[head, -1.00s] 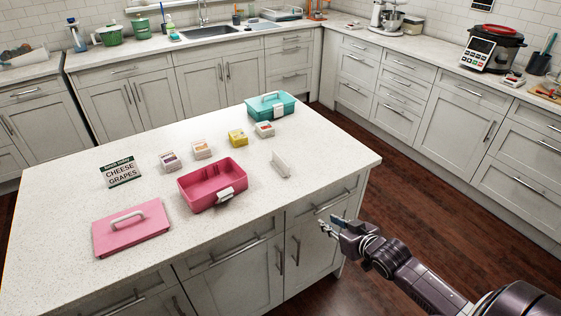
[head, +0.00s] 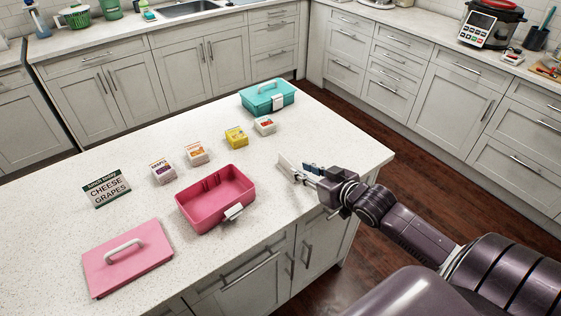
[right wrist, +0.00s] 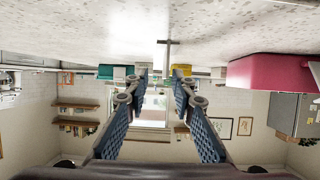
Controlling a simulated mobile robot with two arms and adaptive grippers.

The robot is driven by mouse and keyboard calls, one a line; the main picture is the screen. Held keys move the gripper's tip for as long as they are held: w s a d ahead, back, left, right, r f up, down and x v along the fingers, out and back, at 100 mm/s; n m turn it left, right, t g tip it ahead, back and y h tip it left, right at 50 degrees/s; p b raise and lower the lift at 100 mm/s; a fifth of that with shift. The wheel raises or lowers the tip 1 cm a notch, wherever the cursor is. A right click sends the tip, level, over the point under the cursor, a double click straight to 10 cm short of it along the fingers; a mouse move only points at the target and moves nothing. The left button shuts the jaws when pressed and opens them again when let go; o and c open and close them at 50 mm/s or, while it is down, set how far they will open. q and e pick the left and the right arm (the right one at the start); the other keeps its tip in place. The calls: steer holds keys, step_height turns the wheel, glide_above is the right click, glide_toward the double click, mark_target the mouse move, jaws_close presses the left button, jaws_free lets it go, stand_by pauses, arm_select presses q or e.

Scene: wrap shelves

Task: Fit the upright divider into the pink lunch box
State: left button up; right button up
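The upright divider (head: 284,163) is a thin white plate standing on the counter, right of the pink lunch box (head: 213,217). In the right wrist view the divider (right wrist: 168,46) shows edge-on, ahead between the fingertips. My right gripper (head: 301,171) is beside the divider, over the counter's edge. In the right wrist view its two blue-padded fingers (right wrist: 160,76) are apart with nothing clasped between them. I cannot tell whether the tips reach past the divider's near edge. The pink lunch box is open and looks empty, its white latch facing front. My left gripper is out of view.
The pink lid (head: 105,273) with a white handle lies left of the box. Several small food boxes, including a yellow one (head: 236,137), stand behind it.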

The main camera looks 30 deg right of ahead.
mark_target(279, 161)
steer(key=shift+w, duration=0.3)
steer(key=shift+p+x, duration=0.4)
steer(key=shift+x, duration=0.4)
steer(key=shift+a+p+x, duration=0.25)
steer(key=shift+x, duration=0.9)
steer(key=shift+a+p+x, duration=0.2)
steer(key=shift+p+x, duration=0.05)
steer(key=shift+x, duration=0.9)
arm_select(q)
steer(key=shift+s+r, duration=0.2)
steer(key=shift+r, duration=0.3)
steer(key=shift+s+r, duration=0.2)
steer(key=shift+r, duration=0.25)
arm_select(e)
steer(key=shift+s+f, duration=0.1)
steer(key=shift+f, duration=0.1)
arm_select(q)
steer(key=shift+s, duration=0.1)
arm_select(e)
steer(key=shift+c, duration=0.2)
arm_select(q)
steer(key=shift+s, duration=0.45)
arm_select(e)
jaws_close()
